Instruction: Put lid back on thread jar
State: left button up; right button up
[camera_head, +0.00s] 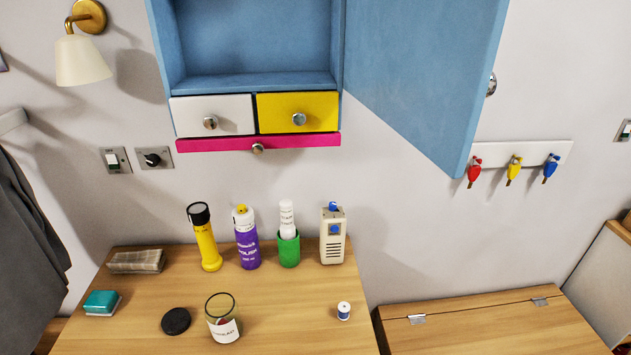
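The thread jar (223,327) is a clear glass jar with a white label. It stands open and upright at the front middle of the wooden table, with something dark and reddish inside. A round black lid (176,321) lies flat on the table just left of the jar, apart from it. A small spool with blue thread and white ends (344,311) stands to the right of the jar. Neither of my grippers shows in the head view.
On the wooden table (130,335), a yellow torch (206,245), purple spray can (246,245), green cup (288,250) and beige device (332,240) stand behind the jar. A teal brush-like block (101,302) sits left. A blue cabinet (250,50) with its door open hangs above.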

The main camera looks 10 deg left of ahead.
aim_at(223, 318)
jog(key=u, duration=1.4)
jog(key=i+j+z, duration=0.15)
jog(key=j+z, duration=0.2)
jog(key=j, duration=0.65)
jog(key=j+z, duration=0.4)
jog(key=j, duration=0.6)
jog(key=j+z, duration=0.35)
jog(key=j, duration=0.7)
